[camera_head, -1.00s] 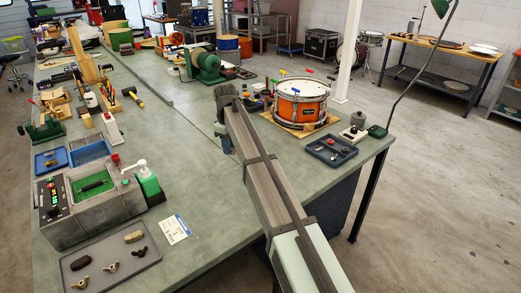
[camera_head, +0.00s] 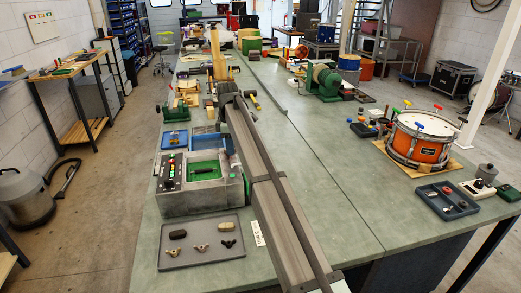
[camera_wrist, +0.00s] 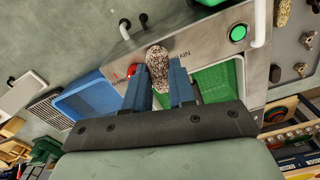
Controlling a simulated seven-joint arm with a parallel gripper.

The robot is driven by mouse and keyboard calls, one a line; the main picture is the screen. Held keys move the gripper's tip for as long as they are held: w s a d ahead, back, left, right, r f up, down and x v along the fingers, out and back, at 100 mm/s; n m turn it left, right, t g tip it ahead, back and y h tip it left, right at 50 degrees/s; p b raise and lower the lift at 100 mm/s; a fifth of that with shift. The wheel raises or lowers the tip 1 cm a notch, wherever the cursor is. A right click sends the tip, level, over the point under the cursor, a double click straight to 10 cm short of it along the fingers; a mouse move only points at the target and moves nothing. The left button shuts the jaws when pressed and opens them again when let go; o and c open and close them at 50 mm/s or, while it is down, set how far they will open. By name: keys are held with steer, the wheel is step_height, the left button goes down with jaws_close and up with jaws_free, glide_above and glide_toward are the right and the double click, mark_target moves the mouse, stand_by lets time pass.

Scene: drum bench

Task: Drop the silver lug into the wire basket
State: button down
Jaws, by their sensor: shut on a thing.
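My gripper (camera_wrist: 158,85) shows in the wrist view with two blue fingers closed on a speckled greyish lug (camera_wrist: 157,62), which I take as the silver lug. The lug hangs over the grey washer panel, between a blue basin (camera_wrist: 92,97) at left and a green basin (camera_wrist: 212,88) at right. In the head view my arm hides the fingers and the lug. There the blue basin (camera_head: 203,137) lies behind the green basin (camera_head: 212,166), which holds a dark piece. I cannot clearly tell which of these holds the wire basket.
A grey tray (camera_head: 204,263) in front of the washer (camera_head: 188,205) holds a dark lug, a tan lug and winged pieces. A small blue tray (camera_head: 174,140) stands behind the washer. A white tap (camera_wrist: 262,22) rises near the green button. An orange drum (camera_head: 415,143) stands right.

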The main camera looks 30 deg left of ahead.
steer(key=s+a+f+n, duration=0.2)
steer(key=s+a, duration=0.5)
steer(key=a, duration=0.1)
steer(key=shift+a+f+n, duration=0.15)
steer(key=shift+n, duration=0.25)
stand_by(0.6)
steer(key=c, duration=0.9)
jaws_free()
steer(key=shift+o, duration=0.2)
step_height(320, 180, up, 14)
steer(key=shift+w+f, duration=0.1)
steer(key=shift+w, duration=0.05)
